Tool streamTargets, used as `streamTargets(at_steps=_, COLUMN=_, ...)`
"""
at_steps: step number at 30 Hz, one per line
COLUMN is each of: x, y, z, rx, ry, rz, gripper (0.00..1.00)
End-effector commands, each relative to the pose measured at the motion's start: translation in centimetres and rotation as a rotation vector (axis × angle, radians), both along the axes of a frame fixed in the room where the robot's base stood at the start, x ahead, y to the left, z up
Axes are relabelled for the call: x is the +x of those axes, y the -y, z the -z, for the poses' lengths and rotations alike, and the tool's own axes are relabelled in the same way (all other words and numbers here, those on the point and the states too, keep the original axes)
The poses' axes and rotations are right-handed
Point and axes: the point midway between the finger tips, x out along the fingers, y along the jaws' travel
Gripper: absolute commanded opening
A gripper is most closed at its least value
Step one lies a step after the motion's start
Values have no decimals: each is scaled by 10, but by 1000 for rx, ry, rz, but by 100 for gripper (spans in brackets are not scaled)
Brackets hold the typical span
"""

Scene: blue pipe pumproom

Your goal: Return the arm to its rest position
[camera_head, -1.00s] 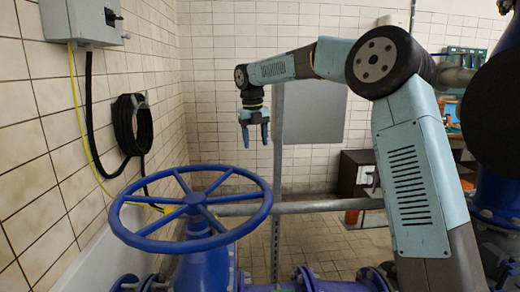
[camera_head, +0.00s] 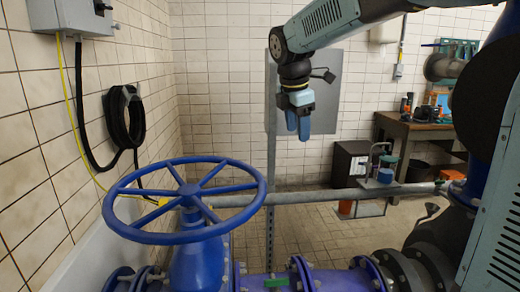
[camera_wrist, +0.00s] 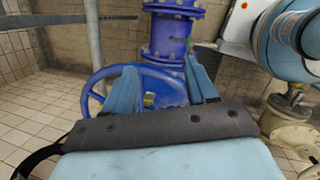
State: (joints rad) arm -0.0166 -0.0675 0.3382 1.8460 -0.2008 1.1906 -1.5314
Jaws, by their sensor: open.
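My gripper (camera_head: 298,128) hangs from the end of my arm in the upper middle of the head view, its two light-blue fingers pointing down. It is open and holds nothing. In the wrist view, the fingers (camera_wrist: 164,80) stand apart. The blue valve handwheel (camera_head: 190,196) is at the lower left of the head view, with my gripper up and to its right, clear of it. The wheel also shows behind the fingers in the wrist view (camera_wrist: 88,92), partly hidden by them.
A grey horizontal pipe (camera_head: 320,196) runs behind the wheel. A grey panel on a post (camera_head: 326,88) stands behind my gripper. A workbench (camera_head: 425,132) with items is at the right. A black hose coil (camera_head: 126,116) hangs on the left wall. Blue pipework (camera_head: 325,281) crosses the bottom.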

Motion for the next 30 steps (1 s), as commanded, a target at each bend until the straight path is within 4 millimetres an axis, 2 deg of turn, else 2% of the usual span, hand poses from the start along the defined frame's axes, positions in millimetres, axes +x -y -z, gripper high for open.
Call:
streamTargets(at_steps=1, x=-12, y=8, z=-2, rx=17, ry=22, rz=73, gripper=57)
streamTargets(at_steps=14, x=-103, y=72, z=8, rx=248, ry=187, rz=755, gripper=57)
streamTargets(at_steps=24, x=-175, y=112, z=34, rx=497, ry=278, rz=1293, gripper=57)
streamTargets(at_steps=30, x=-212, y=129, z=56, rx=655, ry=302, rz=1585, gripper=57)
